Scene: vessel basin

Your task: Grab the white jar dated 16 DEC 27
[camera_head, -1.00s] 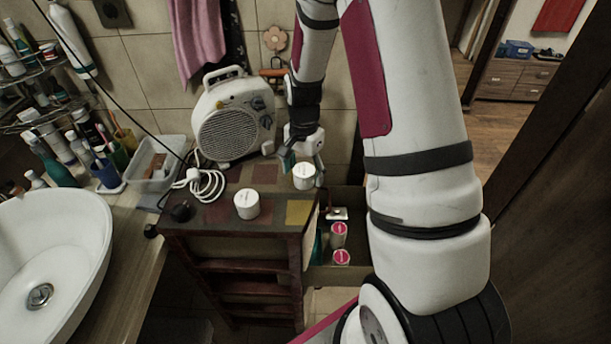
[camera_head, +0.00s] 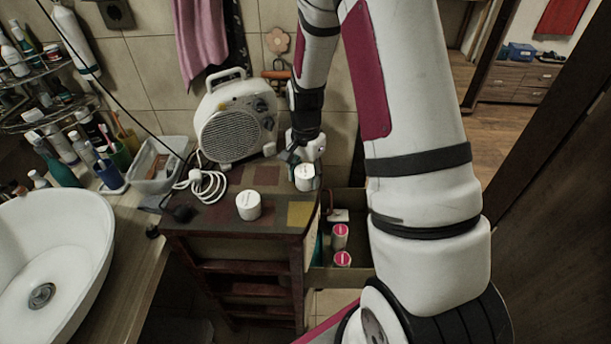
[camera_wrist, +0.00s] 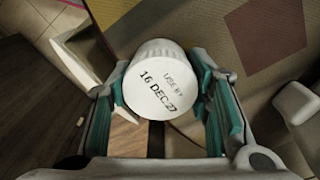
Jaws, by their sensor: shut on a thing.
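A white jar (camera_wrist: 158,82) is between my gripper's fingers in the wrist view. Its lid reads "USE BY 16 DEC 27". In the head view the same jar (camera_head: 305,178) is at the right side of the small cabinet's top. My gripper (camera_wrist: 166,112) is shut on it, with a teal-padded finger on each side. In the head view my gripper (camera_head: 305,160) is partly hidden behind the jar. Whether the jar rests on the cabinet top is hard to tell. A second white jar (camera_head: 248,205) stands on the cabinet top to the left; its lid text is not readable.
The cabinet top (camera_head: 222,216) also carries a white heater (camera_head: 232,135) and a coiled white cable (camera_head: 203,187). Two pink-lidded jars (camera_head: 340,232) are in the open drawer to the right. A basin (camera_head: 50,255) is at the left.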

